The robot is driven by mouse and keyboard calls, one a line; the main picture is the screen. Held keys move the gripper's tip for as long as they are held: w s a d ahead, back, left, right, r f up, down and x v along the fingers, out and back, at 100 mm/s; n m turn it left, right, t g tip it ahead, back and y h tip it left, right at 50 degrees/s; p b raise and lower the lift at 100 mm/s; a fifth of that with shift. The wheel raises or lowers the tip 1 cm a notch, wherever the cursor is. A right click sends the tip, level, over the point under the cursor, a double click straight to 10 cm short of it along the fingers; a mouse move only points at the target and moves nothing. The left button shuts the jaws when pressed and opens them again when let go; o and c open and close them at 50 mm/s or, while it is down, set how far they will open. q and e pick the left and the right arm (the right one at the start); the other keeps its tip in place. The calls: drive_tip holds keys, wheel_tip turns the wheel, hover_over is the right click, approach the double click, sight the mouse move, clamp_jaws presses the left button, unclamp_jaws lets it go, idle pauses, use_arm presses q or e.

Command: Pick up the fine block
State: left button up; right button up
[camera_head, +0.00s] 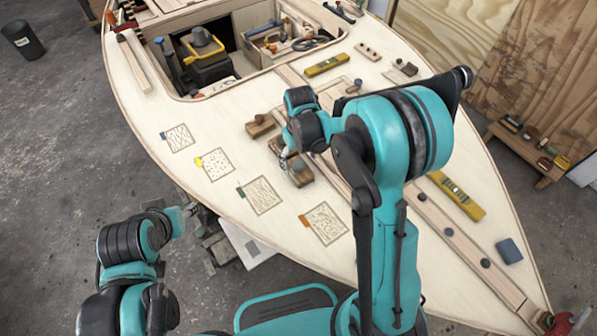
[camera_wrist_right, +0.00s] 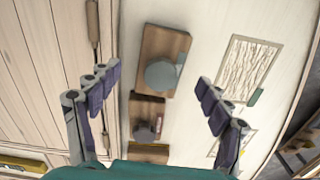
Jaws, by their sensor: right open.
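Several wooden blocks with round knobs lie on the pale plywood deck; I cannot tell which is the fine one. In the right wrist view the largest block (camera_wrist_right: 177,43) has a grey knob and a grey-green tab. A smaller block (camera_wrist_right: 147,103) with a dark knob and reddish mark lies below it, then a third (camera_wrist_right: 148,153), partly cut off. In the head view one block (camera_head: 261,126) is clear and another (camera_head: 301,176) is partly hidden. My right gripper (camera_wrist_right: 155,82) is open above them, its fingers either side, empty. My left gripper (camera_head: 194,211) is off the deck's left edge, its fingers unclear.
Framed grain patches with coloured tabs, such as one green-tabbed patch (camera_head: 262,196), lie left of the blocks. A yellow level (camera_head: 456,196) lies right of my right arm. A batten (camera_head: 465,250) runs along the deck. An open hatch with tools (camera_head: 208,45) is at the back.

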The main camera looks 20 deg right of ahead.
wheel_tip(320, 180, down, 3)
drive_tip(key=shift+w+a+r+b, duration=0.1)
drive_tip(key=shift+b, duration=0.2)
drive_tip(key=shift+c, duration=0.8)
drive_tip(key=c, duration=1.2)
use_arm(q)
drive_tip(key=shift+f, duration=0.6)
use_arm(e)
drive_tip(key=shift+r, duration=0.1)
drive_tip(key=shift+r+p, duration=0.3)
drive_tip(key=shift+r, duration=0.25)
drive_tip(key=r+p, duration=0.1)
drive_tip(key=r, duration=0.1)
drive_tip(key=s+r, duration=0.1)
drive_tip(key=shift+d+r+p, duration=0.2)
drive_tip(key=shift+r+p, duration=0.15)
drive_tip(key=shift+r, duration=0.05)
use_arm(q)
wheel_tip(320, 180, up, 5)
drive_tip(key=p, duration=0.3)
drive_tip(key=shift+r, duration=0.15)
use_arm(e)
drive_tip(key=s+d+r, duration=0.3)
drive_tip(key=s+r, duration=0.3)
drive_tip(key=s, duration=0.4)
drive_tip(key=shift+d, duration=0.2)
